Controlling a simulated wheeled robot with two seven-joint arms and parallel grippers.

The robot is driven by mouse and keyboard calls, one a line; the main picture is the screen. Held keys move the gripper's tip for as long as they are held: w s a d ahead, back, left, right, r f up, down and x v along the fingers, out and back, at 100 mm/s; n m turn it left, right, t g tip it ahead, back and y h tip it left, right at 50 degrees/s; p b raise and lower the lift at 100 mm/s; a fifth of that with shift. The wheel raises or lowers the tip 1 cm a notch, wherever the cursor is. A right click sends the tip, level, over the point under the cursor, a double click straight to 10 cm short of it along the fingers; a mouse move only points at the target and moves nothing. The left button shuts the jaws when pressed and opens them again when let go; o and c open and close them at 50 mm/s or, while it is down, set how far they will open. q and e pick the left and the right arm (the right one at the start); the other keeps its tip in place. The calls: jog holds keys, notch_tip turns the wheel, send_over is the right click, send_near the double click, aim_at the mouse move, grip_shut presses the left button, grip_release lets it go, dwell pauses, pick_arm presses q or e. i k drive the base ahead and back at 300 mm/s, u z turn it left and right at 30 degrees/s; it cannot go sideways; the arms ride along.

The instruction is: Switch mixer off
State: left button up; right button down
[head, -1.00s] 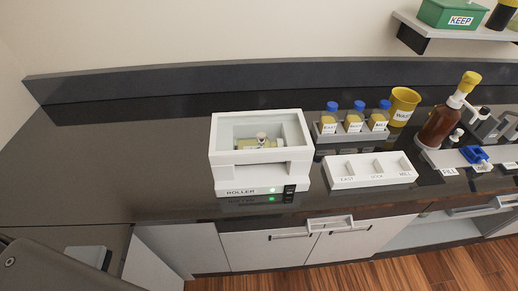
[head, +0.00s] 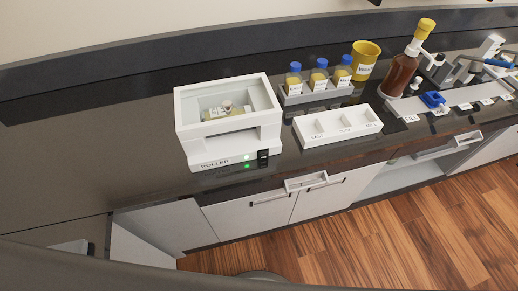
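The mixer is a white box labelled ROLLER (head: 182,130) on the dark counter, left of the picture's middle. Its front panel shows a lit green light (head: 246,158) and a black switch (head: 263,155) to the right of it. A small vial with a yellowish label (head: 222,113) lies inside the open top well. Neither of my grippers shows in the head view.
A white tray with labelled slots (head: 338,128) sits right of the mixer. Behind it stand several blue-capped bottles (head: 319,75) in a grey rack and a yellow waste cup (head: 365,62). A brown dispenser bottle (head: 402,73) stands farther right. The counter (head: 80,160) left of the mixer is clear.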

aim_at(263, 154)
jog(key=z, duration=2.75)
jog(key=i, duration=2.05)
jog(key=u, duration=3.4)
